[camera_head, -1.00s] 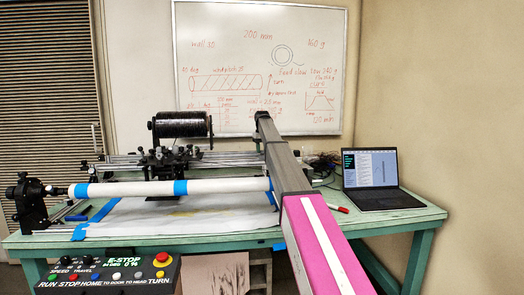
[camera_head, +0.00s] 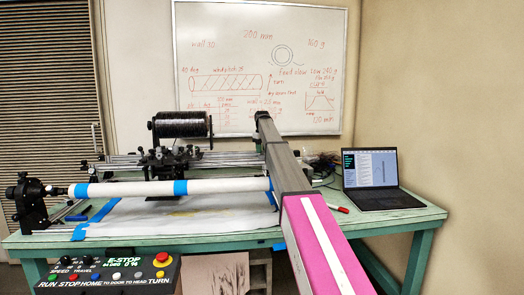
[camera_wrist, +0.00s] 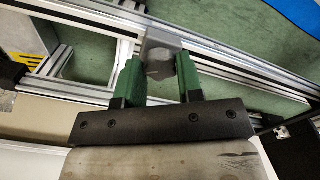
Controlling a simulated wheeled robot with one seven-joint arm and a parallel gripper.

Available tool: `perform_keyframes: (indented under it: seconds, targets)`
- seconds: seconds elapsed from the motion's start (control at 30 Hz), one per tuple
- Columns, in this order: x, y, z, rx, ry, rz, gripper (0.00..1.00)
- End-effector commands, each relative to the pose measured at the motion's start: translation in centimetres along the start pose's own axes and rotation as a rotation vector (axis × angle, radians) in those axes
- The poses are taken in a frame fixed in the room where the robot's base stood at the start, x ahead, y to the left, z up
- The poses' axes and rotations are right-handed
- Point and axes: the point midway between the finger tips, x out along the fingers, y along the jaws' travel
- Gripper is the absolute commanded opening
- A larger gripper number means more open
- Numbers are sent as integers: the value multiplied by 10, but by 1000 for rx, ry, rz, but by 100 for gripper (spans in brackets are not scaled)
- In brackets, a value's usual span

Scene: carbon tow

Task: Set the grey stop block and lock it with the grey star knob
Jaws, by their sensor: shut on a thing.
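In the wrist view the grey stop block (camera_wrist: 156,39) sits on an aluminium rail. The grey star knob (camera_wrist: 160,67) shows as a rounded grey piece on the near side of the block. My gripper (camera_wrist: 160,64) has its two green fingers on either side of the knob and is shut on it. The knob's lobes are hard to make out. In the head view my own arm covers the gripper, block and knob.
Aluminium rails (camera_wrist: 235,68) run across the green bench (camera_wrist: 262,102). In the head view a white tube with blue tape (camera_head: 130,188) spans the bench front, a black spool (camera_head: 180,125) stands behind it, and a laptop (camera_head: 378,180) sits at right.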

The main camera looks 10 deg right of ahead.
Motion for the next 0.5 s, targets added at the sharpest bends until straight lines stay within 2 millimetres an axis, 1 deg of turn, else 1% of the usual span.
perform_keyframes:
  seconds: [0.13,0.17,0.2,0.23,0.5]
  targets:
    - [0,0,0,1,1,0,10]
    - [0,0,0,1,1,0,44]
    - [0,0,0,1,1,0,57]
    - [0,0,0,1,1,0,60]
    - [0,0,0,1,0,0,60]
